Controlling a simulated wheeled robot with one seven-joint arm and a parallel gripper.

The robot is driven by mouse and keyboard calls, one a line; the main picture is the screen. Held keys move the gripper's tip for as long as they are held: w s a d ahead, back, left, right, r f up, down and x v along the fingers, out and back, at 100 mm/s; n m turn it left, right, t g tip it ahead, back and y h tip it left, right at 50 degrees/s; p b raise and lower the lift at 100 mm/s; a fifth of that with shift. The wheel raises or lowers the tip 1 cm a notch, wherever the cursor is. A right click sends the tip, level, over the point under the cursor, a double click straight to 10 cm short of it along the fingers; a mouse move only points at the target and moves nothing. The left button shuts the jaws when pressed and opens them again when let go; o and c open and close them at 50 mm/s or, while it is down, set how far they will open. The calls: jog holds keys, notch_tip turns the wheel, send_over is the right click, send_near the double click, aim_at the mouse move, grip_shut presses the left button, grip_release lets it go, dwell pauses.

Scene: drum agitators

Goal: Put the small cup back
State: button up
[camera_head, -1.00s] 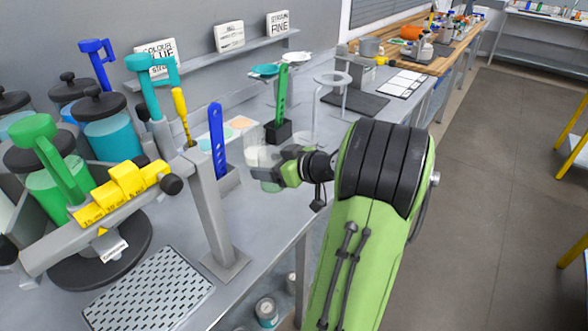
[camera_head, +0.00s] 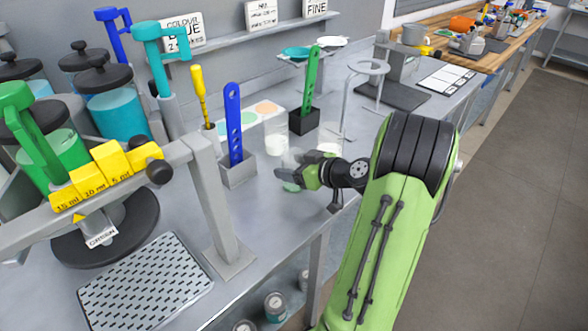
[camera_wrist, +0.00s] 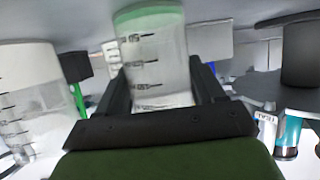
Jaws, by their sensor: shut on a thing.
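My gripper (camera_head: 300,172) is shut on a small clear graduated cup (camera_head: 291,186) with green at its base, low over the front of the grey bench. In the wrist view, where the bench shows along the top, the cup (camera_wrist: 155,60) sits between both fingers, its green end toward the bench. I cannot tell whether it touches the bench. In the head view my fingers hide much of it. Another clear cup with white contents (camera_head: 277,143) stands behind, and a graduated cup (camera_wrist: 30,100) fills the left of the wrist view.
A grey holder (camera_head: 238,173) with a blue spatula (camera_head: 233,125) stands left of my gripper. A black holder (camera_head: 304,122) with a green spatula (camera_head: 311,85) stands behind. A ring stand (camera_head: 366,68) is to the right. Bare bench lies in front of the grey holder.

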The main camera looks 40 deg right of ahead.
jog(key=o, duration=1.1)
jog(key=shift+r, duration=0.3)
jog(key=p+v, duration=0.1)
jog(key=v, duration=1.1)
jog(key=shift+f, duration=0.1)
